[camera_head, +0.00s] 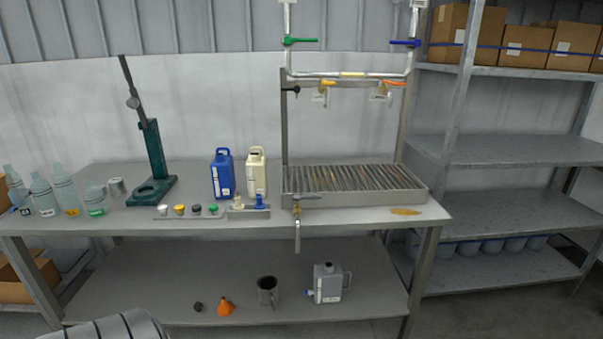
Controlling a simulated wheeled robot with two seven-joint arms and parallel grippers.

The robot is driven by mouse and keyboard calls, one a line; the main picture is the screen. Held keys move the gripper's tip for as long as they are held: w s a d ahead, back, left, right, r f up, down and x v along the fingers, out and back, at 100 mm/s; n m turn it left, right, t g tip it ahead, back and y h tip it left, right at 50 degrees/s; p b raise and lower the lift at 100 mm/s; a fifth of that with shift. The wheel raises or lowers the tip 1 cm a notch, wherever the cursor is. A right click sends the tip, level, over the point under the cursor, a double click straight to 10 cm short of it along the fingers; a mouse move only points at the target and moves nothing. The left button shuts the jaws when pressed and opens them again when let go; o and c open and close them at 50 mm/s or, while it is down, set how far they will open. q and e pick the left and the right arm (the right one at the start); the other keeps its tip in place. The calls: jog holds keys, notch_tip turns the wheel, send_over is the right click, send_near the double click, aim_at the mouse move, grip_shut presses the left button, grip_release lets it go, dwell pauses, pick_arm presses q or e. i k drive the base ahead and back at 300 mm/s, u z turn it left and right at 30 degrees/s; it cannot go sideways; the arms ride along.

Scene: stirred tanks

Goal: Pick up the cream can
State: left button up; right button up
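The cream can (257,177) is a pale jerrycan with a handle on top and a label on its front. It stands upright on the bench top (130,219), just right of a blue can (222,176) and left of the slatted rack. A small gap shows between the two cans. A little rack with small fittings stands in front of its base. Neither gripper is in view. A grey ribbed part at the bottom left edge may be one of my arms.
A green stand (154,160) and several clear bottles (66,190) are at the left. The slatted drain rack (350,180) with pipes and valves is at the right. A row of coloured caps (190,212) lies in front. A grey can (328,283) is on the lower shelf.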

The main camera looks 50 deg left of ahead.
aim_at(255, 170)
jog(key=z, duration=0.25)
jog(key=i, duration=0.95)
jog(key=u, duration=0.65)
jog(key=i, duration=0.65)
jog(key=u, duration=0.7)
